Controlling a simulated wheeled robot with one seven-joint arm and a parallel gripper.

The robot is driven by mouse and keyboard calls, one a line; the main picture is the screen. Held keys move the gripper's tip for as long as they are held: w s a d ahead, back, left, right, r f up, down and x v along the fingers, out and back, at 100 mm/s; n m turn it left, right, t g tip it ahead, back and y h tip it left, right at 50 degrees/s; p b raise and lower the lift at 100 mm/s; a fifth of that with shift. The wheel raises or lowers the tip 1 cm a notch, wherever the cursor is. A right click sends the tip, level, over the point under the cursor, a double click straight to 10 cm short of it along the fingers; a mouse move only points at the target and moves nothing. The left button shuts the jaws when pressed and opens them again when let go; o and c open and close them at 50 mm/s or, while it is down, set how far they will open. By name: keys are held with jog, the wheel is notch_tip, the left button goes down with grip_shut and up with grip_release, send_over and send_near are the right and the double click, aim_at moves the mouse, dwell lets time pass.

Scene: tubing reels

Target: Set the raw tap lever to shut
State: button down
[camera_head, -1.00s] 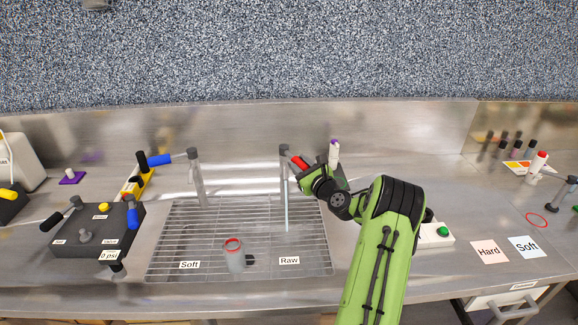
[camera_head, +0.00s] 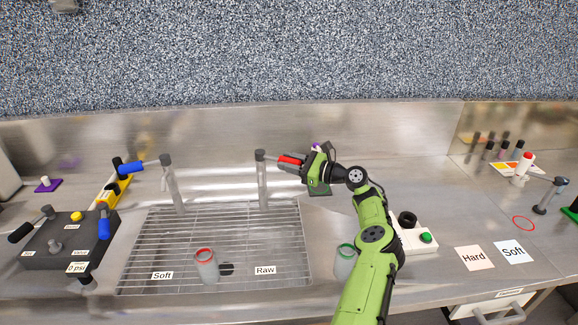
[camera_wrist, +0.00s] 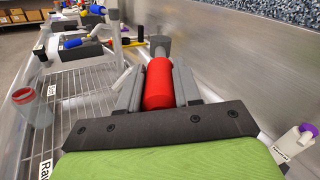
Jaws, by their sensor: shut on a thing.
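The raw tap (camera_head: 263,185) is a grey post at the back of the sink grid, behind the Raw label (camera_head: 265,270). Its red lever (camera_head: 290,160) points to the right, roughly along the back wall. My gripper (camera_head: 296,163) is shut on this lever from the right. In the wrist view the red lever (camera_wrist: 158,85) lies between the two grey fingers, with the tap head (camera_wrist: 159,46) just beyond it. I see no water stream under the raw tap in the head view.
A red-rimmed cup (camera_head: 206,266) stands on the grid (camera_head: 150,245). A green-rimmed cup (camera_head: 345,264) is partly behind my arm. A purple-topped item is partly hidden by my gripper.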

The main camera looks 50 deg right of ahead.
jog(key=shift+w+d+n+y+b, duration=0.1)
jog(key=shift+d+n+y+b, duration=0.3)
jog(key=shift+y, duration=0.2)
jog(key=c, duration=0.8)
grip_release()
jog(key=v, duration=1.5)
jog(key=shift+s+d+r, duration=0.15)
jog(key=shift+s+r, duration=0.05)
jog(key=shift+s, duration=0.1)
